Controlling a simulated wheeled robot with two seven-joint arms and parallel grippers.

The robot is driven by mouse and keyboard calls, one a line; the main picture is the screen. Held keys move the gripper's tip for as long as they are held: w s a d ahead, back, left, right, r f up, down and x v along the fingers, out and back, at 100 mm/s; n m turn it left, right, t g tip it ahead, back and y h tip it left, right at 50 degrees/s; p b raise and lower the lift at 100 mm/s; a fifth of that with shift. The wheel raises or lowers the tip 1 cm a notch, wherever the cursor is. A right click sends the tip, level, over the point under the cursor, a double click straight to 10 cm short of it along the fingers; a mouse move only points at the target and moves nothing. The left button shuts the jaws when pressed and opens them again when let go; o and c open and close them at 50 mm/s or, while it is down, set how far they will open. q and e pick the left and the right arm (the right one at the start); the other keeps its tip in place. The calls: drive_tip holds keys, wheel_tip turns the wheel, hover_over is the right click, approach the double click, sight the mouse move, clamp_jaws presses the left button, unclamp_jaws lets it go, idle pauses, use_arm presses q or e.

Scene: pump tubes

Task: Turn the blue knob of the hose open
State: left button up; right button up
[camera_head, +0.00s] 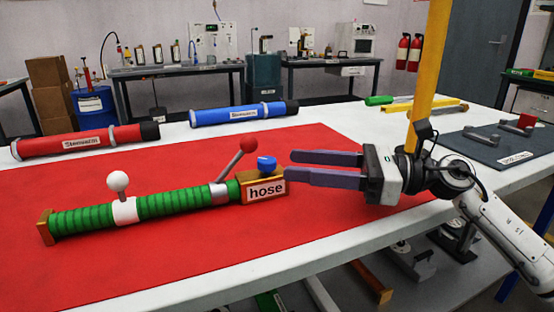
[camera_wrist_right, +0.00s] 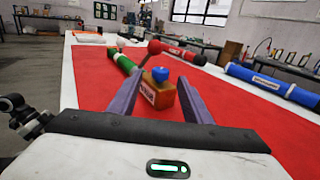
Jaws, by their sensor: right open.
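The green ribbed hose (camera_head: 165,205) lies across the red mat, with a brown end block (camera_head: 252,180) labelled "hose" at its right end. The blue knob (camera_head: 266,162) sits on top of this block. In the right wrist view the blue knob (camera_wrist_right: 160,74) and the block (camera_wrist_right: 163,97) appear between the two finger lines. My right gripper (camera_head: 290,166) is open and empty, its purple fingers pointing left at the block. Its fingertips are just right of the knob; whether they touch the block cannot be told. My left gripper is not in view.
A red lever (camera_head: 235,157) and a white ball knob (camera_head: 117,181) stand up from the hose. A red tube (camera_head: 85,141) and a blue tube (camera_head: 240,113) lie behind it. A yellow post (camera_head: 430,60) rises behind my right wrist. The red mat's front is clear.

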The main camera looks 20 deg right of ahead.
sight(278, 173)
drive_tip(key=x, duration=0.5)
drive_tip(key=c, duration=1.1)
